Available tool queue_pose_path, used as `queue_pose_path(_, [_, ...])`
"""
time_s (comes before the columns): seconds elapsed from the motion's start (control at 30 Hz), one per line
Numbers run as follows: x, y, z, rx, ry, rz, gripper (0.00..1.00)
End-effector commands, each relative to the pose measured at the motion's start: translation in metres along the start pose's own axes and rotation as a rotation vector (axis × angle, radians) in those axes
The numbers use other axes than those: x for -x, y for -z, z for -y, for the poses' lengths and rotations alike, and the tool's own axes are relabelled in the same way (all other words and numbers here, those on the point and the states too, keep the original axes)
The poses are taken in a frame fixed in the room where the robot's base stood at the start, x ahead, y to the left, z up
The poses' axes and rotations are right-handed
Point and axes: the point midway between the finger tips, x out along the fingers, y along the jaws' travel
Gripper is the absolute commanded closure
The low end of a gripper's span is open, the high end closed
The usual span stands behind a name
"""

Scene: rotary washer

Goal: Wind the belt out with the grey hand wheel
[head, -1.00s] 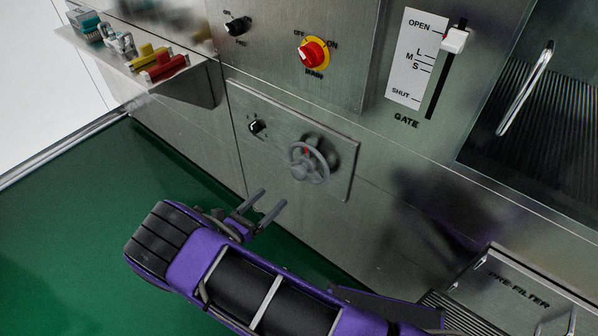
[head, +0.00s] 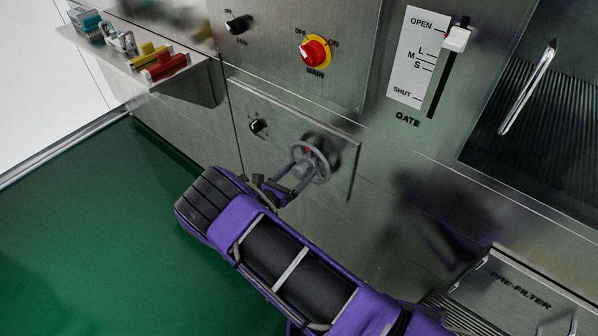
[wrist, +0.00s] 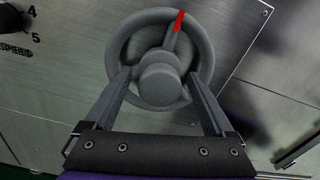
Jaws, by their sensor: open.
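The grey hand wheel (head: 310,162) is mounted on a metal plate low on the machine front. It also shows in the wrist view (wrist: 190,36), with a round hub and a red mark at the top of its rim, slightly right of centre. My gripper (head: 293,187) is at the lower part of the wheel. In the wrist view my gripper (wrist: 160,88) is open, one finger at each side of the hub, overlapping the lower rim. I cannot tell whether the fingers touch the wheel. No belt can be made out.
A small black speed knob (head: 258,126) sits left of the wheel on the same plate. Above are the red main switch (head: 314,50) and the gate lever (head: 457,38). A shelf with coloured items (head: 165,66) juts out at upper left. The pre-filter box (head: 520,290) is at lower right.

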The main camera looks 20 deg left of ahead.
Motion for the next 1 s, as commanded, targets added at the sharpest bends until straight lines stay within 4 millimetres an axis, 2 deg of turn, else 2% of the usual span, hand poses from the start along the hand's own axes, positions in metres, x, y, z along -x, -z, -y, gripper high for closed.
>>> queue_pose_path(0.07, [0.0001, 0.0001, 0.0001, 0.0, 0.0, 0.0, 0.15])
queue_pose_path(0.53, [0.0003, 0.0001, 0.0003, 0.0, 0.001, 0.0, 1.0])
queue_pose_path(1.0, [-0.0005, 0.0008, 0.0028, 0.021, 0.001, 0.0, 1.0])
